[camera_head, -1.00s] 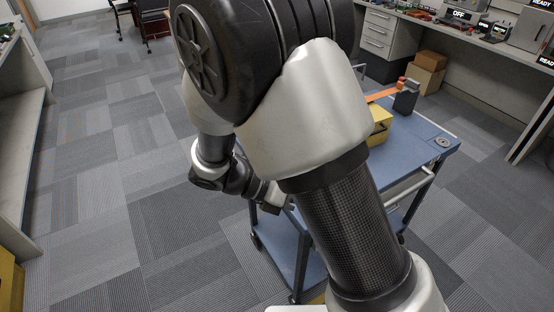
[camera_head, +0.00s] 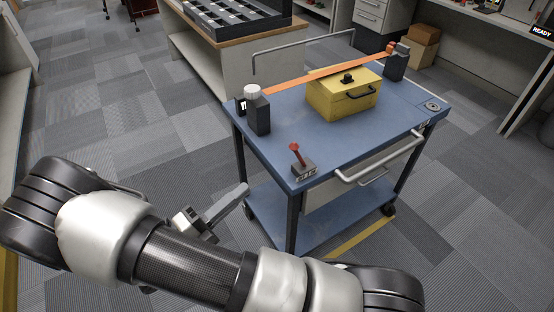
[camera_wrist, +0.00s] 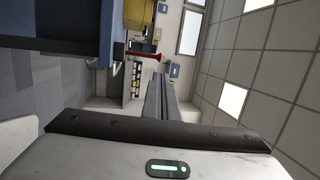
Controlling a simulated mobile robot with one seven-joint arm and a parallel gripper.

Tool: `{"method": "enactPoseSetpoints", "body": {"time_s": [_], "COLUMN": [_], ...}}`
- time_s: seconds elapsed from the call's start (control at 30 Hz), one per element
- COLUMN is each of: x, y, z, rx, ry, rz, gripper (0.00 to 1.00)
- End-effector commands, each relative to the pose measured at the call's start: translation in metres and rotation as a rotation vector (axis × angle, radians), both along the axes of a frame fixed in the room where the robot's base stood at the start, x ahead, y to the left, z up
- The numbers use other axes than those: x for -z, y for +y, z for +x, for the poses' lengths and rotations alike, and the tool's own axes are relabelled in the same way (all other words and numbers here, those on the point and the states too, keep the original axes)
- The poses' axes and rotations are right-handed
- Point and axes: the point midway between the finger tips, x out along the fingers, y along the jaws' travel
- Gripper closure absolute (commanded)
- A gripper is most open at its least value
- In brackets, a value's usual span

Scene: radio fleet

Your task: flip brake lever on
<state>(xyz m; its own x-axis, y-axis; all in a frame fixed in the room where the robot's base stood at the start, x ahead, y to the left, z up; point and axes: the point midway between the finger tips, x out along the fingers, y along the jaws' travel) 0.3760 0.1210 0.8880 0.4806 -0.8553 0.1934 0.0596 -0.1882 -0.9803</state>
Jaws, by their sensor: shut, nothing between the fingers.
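The brake lever (camera_head: 297,154) is a red handle on a small grey labelled base, at the near left corner of the blue cart (camera_head: 330,141). It tilts a little to the left in the head view. My gripper (camera_head: 245,189) is shut and empty, left of the cart's near corner and apart from the lever. In the wrist view my shut fingers (camera_wrist: 158,78) point away from the camera, and the red lever (camera_wrist: 144,55) shows just past their tips to the left. The lever's base is hard to make out there.
A yellow toolbox (camera_head: 342,98) sits on the cart under an orange strap (camera_head: 325,75) between two dark posts. A grey push handle (camera_head: 382,157) sticks out in front. A workbench stands behind the cart. Carpet floor left of the cart is free.

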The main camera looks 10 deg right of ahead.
Motion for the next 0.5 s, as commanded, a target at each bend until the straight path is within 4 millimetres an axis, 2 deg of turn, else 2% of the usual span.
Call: {"method": "enactPoseSetpoints", "body": {"time_s": [0.23, 0.5], "x": [-0.004, -0.015], "y": [-0.018, -0.068], "z": [0.01, 0.037], "rx": [0.002, 0.005], "ry": [-0.001, -0.001], "rz": [0.001, 0.002], "gripper": [1.0, 1.0]}}
